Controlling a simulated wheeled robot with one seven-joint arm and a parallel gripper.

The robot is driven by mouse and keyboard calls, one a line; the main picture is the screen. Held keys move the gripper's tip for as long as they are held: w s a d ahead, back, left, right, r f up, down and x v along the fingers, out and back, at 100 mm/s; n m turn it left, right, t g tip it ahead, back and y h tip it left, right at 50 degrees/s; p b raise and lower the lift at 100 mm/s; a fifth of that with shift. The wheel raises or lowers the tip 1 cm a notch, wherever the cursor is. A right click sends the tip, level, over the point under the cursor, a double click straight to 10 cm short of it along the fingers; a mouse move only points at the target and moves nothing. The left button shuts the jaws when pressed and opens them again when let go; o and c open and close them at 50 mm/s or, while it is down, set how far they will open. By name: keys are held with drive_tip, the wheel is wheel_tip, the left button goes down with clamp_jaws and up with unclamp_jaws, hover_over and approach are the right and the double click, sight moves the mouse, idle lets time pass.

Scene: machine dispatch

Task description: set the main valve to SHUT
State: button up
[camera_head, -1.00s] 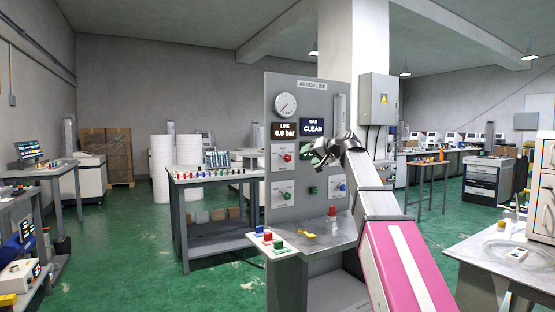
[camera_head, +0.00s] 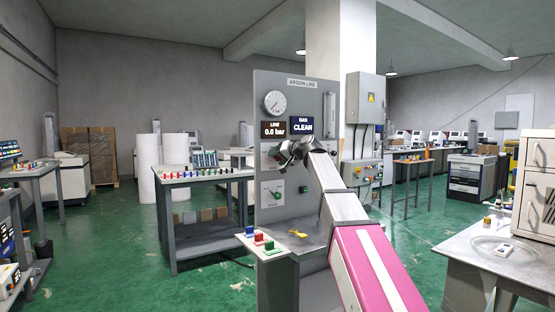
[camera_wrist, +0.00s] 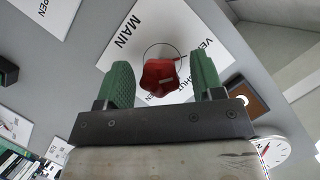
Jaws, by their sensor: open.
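The main valve is a red lobed knob (camera_wrist: 160,76) on a white plate (camera_wrist: 126,40) marked MAIN in the wrist view. Part of a word like SHUT shows beside it, partly covered by a finger. In the head view my gripper (camera_head: 286,152) is at the upper left valve plate of the ARGON LINE panel (camera_head: 300,100) and hides the knob.
A yellow item (camera_head: 298,234) and coloured blocks (camera_head: 259,239) lie on the shelf in front.

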drive_tip(key=shift+w+a, duration=0.15)
drive_tip(key=shift+a, duration=0.05)
drive_tip(key=c, duration=0.9)
drive_tip(key=shift+f, duration=0.1)
drive_tip(key=m+y, duration=0.2)
drive_tip(key=m, duration=0.2)
drive_tip(key=shift+m, duration=0.3)
drive_tip(key=m+y, duration=0.2)
drive_tip(key=m, duration=0.2)
drive_tip(key=shift+m+t, duration=0.4)
